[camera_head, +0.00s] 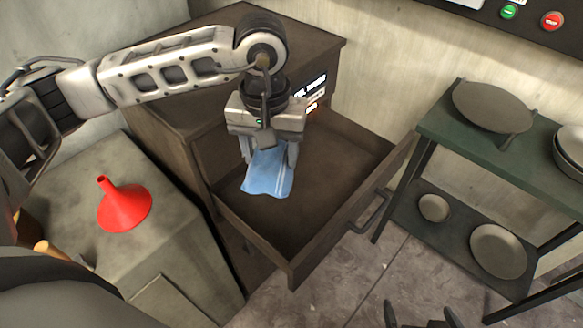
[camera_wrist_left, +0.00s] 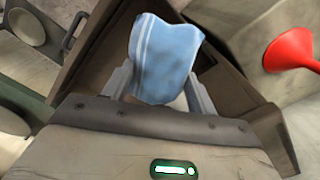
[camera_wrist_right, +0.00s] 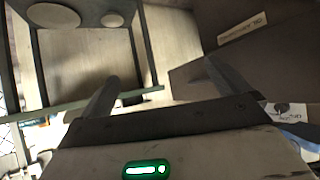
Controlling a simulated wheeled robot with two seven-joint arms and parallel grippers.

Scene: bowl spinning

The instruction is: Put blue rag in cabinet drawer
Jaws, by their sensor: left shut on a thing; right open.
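The blue rag (camera_head: 267,175) hangs from my left gripper (camera_head: 268,152) over the open cabinet drawer (camera_head: 330,190) in the head view. The left gripper is shut on the rag, which also shows between its fingers in the left wrist view (camera_wrist_left: 163,60). I cannot tell whether the rag's lower end touches the drawer floor. The drawer is pulled out of the dark brown cabinet (camera_head: 190,85) and looks otherwise empty. My right gripper (camera_head: 420,312) is at the bottom edge of the head view, open and empty, away from the drawer, with its fingers apart in the right wrist view (camera_wrist_right: 155,80).
A red funnel (camera_head: 125,205) stands on a grey cabinet (camera_head: 175,225) at the left. A green shelf (camera_head: 450,120) with several plates and bowls stands at the right. The drawer's handle (camera_head: 372,212) sticks out toward that shelf. Tiled floor lies between.

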